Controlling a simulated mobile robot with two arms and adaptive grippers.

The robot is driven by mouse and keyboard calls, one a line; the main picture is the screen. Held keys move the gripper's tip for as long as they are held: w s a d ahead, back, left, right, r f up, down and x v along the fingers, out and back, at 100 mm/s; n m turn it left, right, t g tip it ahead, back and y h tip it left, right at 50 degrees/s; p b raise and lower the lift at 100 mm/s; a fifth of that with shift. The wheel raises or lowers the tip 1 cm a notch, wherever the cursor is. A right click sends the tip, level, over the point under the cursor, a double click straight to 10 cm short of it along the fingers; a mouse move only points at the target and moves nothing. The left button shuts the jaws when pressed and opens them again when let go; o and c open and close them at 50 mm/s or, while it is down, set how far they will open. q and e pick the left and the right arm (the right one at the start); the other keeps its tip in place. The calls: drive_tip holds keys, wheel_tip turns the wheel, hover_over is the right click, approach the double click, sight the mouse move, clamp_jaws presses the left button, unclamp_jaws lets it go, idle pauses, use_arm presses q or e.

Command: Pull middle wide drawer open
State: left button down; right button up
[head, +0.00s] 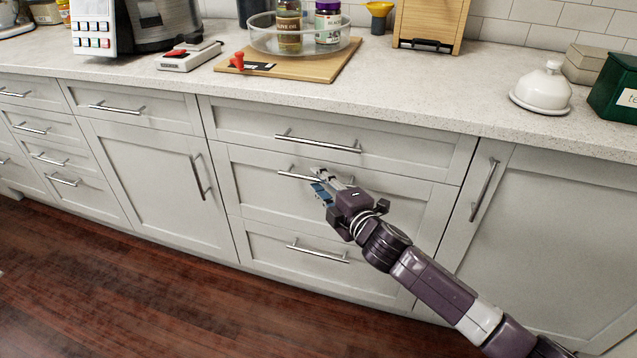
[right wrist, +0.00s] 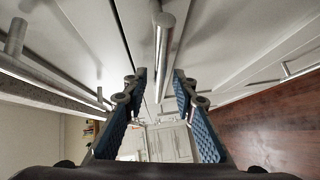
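The middle wide drawer (head: 262,180) is the centre one of three wide white drawer fronts in the head view and looks shut. Its horizontal metal handle (head: 290,171) is partly hidden by my right gripper (head: 322,181), which is at the handle's right part. In the right wrist view, the blue-padded fingers of my right gripper (right wrist: 160,82) are spread apart. The handle bar (right wrist: 164,45) lines up with the gap between them. I cannot tell whether the fingers touch it. My left gripper is not in view.
Above is the top wide drawer handle (head: 318,144); below is the bottom one (head: 318,251). A door handle (head: 484,190) stands to the right. The countertop (head: 420,95) overhangs the drawers and holds several items. The wooden floor (head: 130,290) in front looks clear.

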drive_tip(key=shift+w+a, duration=0.2)
drive_tip(key=shift+w, duration=0.15)
drive_tip(key=shift+f, duration=0.1)
clamp_jaws()
